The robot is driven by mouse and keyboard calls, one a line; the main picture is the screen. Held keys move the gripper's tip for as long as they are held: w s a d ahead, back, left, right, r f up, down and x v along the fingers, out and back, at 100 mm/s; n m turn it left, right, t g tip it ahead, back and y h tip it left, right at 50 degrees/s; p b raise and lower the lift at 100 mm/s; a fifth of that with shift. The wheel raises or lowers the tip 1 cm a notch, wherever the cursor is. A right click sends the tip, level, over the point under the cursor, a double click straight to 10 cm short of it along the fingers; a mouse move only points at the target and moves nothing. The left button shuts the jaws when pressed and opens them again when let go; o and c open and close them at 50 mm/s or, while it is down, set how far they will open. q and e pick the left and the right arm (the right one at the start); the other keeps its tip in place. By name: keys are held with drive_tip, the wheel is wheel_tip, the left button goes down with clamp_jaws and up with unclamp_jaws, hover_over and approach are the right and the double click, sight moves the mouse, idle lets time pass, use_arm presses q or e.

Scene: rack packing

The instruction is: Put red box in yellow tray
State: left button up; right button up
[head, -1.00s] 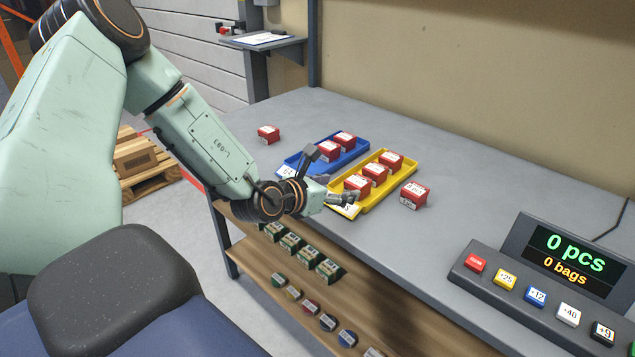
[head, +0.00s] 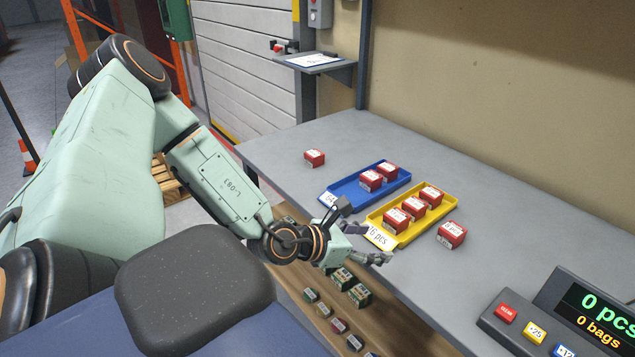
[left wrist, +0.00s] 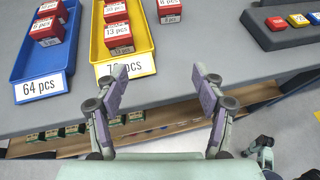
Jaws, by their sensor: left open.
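The yellow tray (head: 376,232) lies on the grey bench and holds several red boxes in a row; it also shows in the left wrist view (left wrist: 145,38). One loose red box (head: 452,235) sits on the bench just right of the yellow tray. Another loose red box (head: 315,158) sits at the far left of the bench. The blue tray (head: 345,191), left of the yellow one, holds two red boxes. My left gripper (head: 372,243) is open and empty at the bench's front edge, near the yellow tray's label end.
A counter panel (head: 585,310) with coloured buttons and a "0 pcs" display stands at the right of the bench. A shelf below holds several green boxes (head: 350,285). The bench (head: 530,240) is clear between the loose box and the panel.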

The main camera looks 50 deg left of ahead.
use_arm(q)
drive_tip(key=s+d+f+m+g+h, duration=0.2)
drive_tip(key=s+d+f+m+g, duration=0.4)
drive_tip(key=s, duration=0.4)
drive_tip(key=s+d+f+m+g+h, duration=0.2)
drive_tip(key=s+d+f+m+g, duration=0.1)
drive_tip(key=s+d+m+g, duration=0.55)
drive_tip(key=s+a+f+m+t+y, duration=0.1)
drive_tip(key=s+a+f+m+y, duration=0.1)
drive_tip(key=s+m, duration=0.3)
drive_tip(key=s+a+f+m+t+y, duration=0.1)
drive_tip(key=s+a+f+m+y, duration=0.2)
drive_tip(key=m, duration=0.9)
drive_tip(key=s+f+y, duration=0.1)
drive_tip(key=f+y, duration=0.1)
drive_tip(key=shift+s+m+y, duration=0.3)
drive_tip(key=shift+s+m, duration=0.05)
drive_tip(key=shift+f, duration=0.1)
